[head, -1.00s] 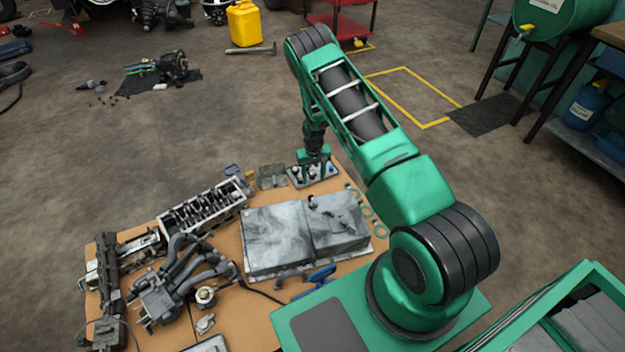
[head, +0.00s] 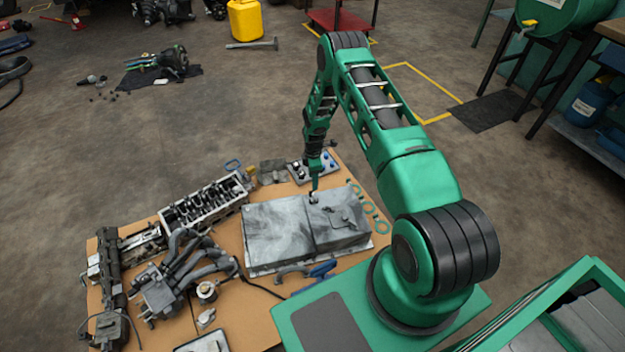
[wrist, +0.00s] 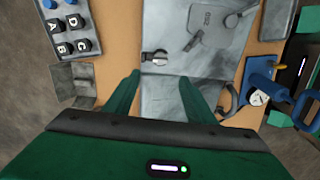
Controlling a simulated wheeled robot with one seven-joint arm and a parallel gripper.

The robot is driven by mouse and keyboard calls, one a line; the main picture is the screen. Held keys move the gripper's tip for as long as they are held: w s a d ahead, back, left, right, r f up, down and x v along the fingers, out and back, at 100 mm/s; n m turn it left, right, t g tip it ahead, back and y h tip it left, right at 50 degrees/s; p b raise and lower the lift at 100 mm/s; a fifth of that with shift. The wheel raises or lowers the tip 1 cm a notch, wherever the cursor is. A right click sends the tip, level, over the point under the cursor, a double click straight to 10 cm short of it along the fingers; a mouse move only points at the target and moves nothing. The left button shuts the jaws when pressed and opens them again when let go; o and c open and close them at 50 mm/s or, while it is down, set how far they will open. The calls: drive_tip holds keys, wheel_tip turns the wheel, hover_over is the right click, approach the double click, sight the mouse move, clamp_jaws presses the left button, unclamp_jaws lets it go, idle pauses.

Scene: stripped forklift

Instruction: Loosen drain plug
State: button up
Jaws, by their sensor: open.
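A small dark fitting with a shiny end, apparently the drain plug (wrist: 155,57), sits at the pan's edge in the wrist view. In the head view the plug (head: 313,198) shows as a dark stub on the pan's top, just below my gripper (head: 314,186). In the wrist view my gripper (wrist: 160,80) is open and empty, its two green fingers on either side of the line to the plug. I cannot tell the exact height gap.
A tray (wrist: 55,42) of blue-topped and lettered black sockets stands beside the pan.

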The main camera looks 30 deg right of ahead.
sight(313, 196)
drive_tip(key=shift+n, duration=0.3)
wheel_tip(313, 196, down, 11)
drive_tip(key=shift+r, duration=0.1)
idle(0.4)
